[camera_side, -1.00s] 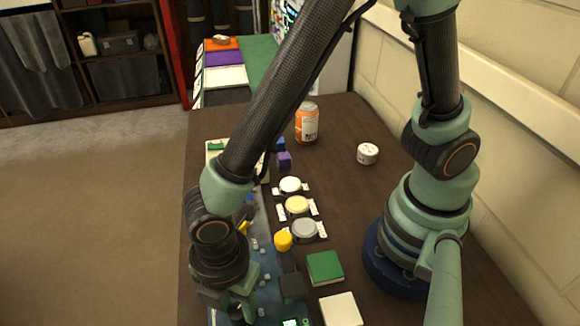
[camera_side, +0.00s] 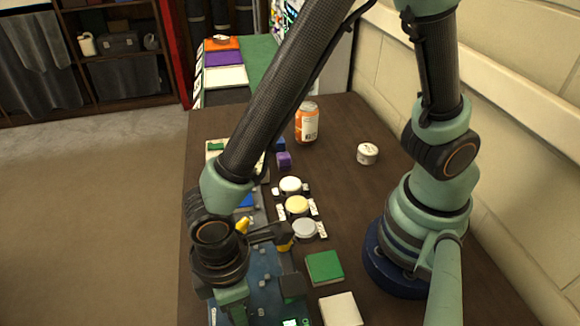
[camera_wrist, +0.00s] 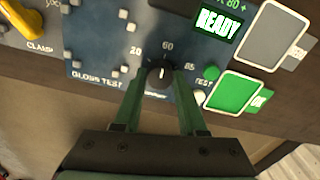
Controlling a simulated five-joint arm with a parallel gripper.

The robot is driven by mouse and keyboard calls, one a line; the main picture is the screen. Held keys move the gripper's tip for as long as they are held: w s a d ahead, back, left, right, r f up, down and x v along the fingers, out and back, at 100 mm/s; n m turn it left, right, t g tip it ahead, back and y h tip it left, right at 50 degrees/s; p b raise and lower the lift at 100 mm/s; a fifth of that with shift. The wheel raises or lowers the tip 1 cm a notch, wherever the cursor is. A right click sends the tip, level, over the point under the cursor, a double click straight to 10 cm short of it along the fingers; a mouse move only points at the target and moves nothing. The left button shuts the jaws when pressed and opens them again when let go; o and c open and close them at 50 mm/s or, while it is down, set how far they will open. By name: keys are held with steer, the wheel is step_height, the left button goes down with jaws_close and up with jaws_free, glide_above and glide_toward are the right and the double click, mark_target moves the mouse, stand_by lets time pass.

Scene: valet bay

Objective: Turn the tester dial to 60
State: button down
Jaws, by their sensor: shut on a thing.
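In the wrist view, the tester dial (camera_wrist: 159,78) is a small black knob on the blue tester panel (camera_wrist: 95,22). The numbers 20, 60 and 85 are printed around it. Its pale pointer mark is tiny and points up, roughly toward the 60. My gripper (camera_wrist: 160,84) is shut on the dial, with one green finger on each side. In the side view my gripper (camera_side: 234,306) is low over the panel at the bottom, and the dial is hidden there.
The panel's screen (camera_wrist: 219,21) reads READY. A green button (camera_wrist: 211,73) and a white button (camera_wrist: 200,97) sit right of the dial. A yellow clamp handle (camera_wrist: 24,20) stands at the left. In the side view, an orange can (camera_side: 306,125) and white tub (camera_side: 367,154) stand farther back.

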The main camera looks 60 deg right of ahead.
steer(key=shift+m, duration=0.4)
steer(key=shift+c, duration=2.3)
jaws_free()
step_height(320, 180, up, 12)
steer(key=shift+r, duration=0.1)
steer(key=w+d+r+m+t, duration=0.2)
steer(key=w+d+m, duration=0.1)
steer(key=d, duration=0.6)
steer(key=w+d+r+m+t, duration=0.1)
steer(key=w+d+r+m, duration=0.2)
steer(key=d, duration=0.6)
steer(key=w+d+r+m+t, duration=0.2)
steer(key=w+d+r+m, duration=0.1)
steer(key=d, duration=0.6)
steer(key=shift+r+m+t, duration=0.25)
steer(key=shift+m+t, duration=0.05)
steer(key=shift+m, duration=0.4)
